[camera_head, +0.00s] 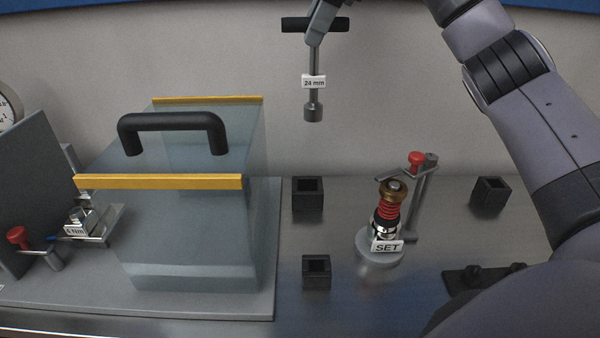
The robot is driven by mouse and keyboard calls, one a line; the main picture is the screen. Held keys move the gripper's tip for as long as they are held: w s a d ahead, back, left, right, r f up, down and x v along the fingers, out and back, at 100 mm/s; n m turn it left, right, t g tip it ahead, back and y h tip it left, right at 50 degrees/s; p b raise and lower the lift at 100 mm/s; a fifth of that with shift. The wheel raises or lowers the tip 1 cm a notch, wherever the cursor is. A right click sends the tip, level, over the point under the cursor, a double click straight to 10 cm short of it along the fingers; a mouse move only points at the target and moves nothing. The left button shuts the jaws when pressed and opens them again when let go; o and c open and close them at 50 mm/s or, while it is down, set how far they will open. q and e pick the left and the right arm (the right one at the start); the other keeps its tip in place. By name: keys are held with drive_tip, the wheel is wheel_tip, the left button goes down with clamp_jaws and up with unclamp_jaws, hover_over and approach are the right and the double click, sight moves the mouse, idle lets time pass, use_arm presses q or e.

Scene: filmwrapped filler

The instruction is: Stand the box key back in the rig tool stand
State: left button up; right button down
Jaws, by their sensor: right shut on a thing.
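The box key (314,72) is a grey T-shaped tool with a black crossbar handle and a white "24 mm" label. It hangs upright in the air with its socket end down. My right gripper (319,22) is shut on it near the crossbar; the fingers are partly cut off by the top edge. In the picture, the key is above a black square holder (308,193) with an open top, with a clear gap between. Two similar black holders stand at the front (316,271) and right (491,192). I cannot tell which is the rig tool stand. My left gripper is not in view.
A clear guard box (190,245) with yellow edges and a black handle fills the left. A round-based fixture (379,247) carries a red spring, a "SET" tag and a red-knobbed post. A black block (476,280) lies front right. The metal bench between them is bare.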

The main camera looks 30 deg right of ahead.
sight(314, 105)
drive_tip(key=shift+w+a+f, duration=0.15)
drive_tip(key=shift+w+a, duration=0.05)
drive_tip(key=shift+w, duration=0.15)
drive_tip(key=shift+f+m, duration=0.3)
drive_tip(key=shift+f, duration=0.05)
wheel_tip(314, 105, down, 15)
drive_tip(key=shift+r+b, duration=0.1)
drive_tip(key=shift+b, duration=0.95)
drive_tip(key=shift+f, duration=2.3)
drive_tip(key=c, duration=0.8)
unclamp_jaws()
drive_tip(key=shift+f, duration=0.1)
drive_tip(key=shift+o, duration=0.2)
